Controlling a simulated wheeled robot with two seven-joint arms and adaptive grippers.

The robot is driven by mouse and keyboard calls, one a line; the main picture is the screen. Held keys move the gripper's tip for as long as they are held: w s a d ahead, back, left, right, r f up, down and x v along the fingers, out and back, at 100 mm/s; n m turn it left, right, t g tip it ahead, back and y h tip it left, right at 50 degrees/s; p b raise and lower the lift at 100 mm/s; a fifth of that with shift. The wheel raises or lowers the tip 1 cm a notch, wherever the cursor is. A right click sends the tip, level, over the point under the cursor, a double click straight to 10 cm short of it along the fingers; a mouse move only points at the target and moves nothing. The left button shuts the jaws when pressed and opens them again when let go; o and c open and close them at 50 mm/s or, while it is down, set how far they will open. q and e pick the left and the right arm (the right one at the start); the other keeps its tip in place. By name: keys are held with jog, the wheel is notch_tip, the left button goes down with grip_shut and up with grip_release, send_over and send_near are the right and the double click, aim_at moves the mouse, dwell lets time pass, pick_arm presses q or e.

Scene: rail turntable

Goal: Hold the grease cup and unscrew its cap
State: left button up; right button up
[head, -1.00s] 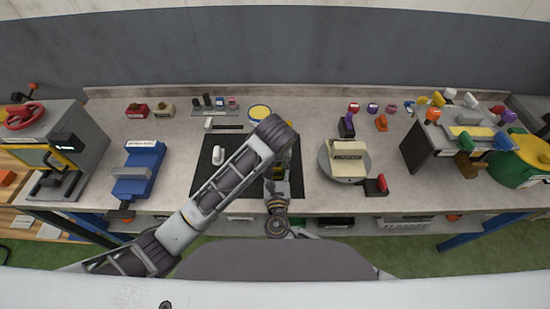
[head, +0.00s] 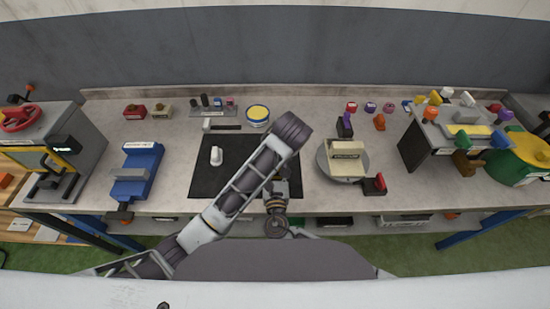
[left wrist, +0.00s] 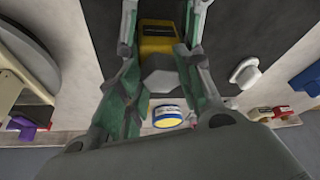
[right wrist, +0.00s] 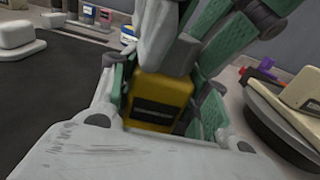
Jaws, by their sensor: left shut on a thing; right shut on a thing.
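The grease cup (left wrist: 159,38) has a yellow block-like body with a black label. It shows in the right wrist view (right wrist: 158,102) between the fingers of my right gripper (right wrist: 165,112), which is shut on the body. A pale grey-white cap (left wrist: 159,76) sits at the yellow body's end in the left wrist view. My left gripper (left wrist: 160,66) has its green-padded fingers on either side of the cap and is shut on it. I cannot tell whether the cap has loosened. In the head view my left arm mostly hides the cup.
A black mat (head: 208,180) lies below, with a white knob-like piece (head: 216,156) on it. A yellow-lidded tub (head: 257,114) stands behind. A round turntable (head: 325,165) with a cream block (head: 346,158) is to the right, a blue fixture (head: 139,170) to the left.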

pick_arm(q)
jog(key=shift+f+n+y, duration=0.15)
jog(key=shift+n+y, duration=0.15)
jog(key=shift+n, duration=0.4)
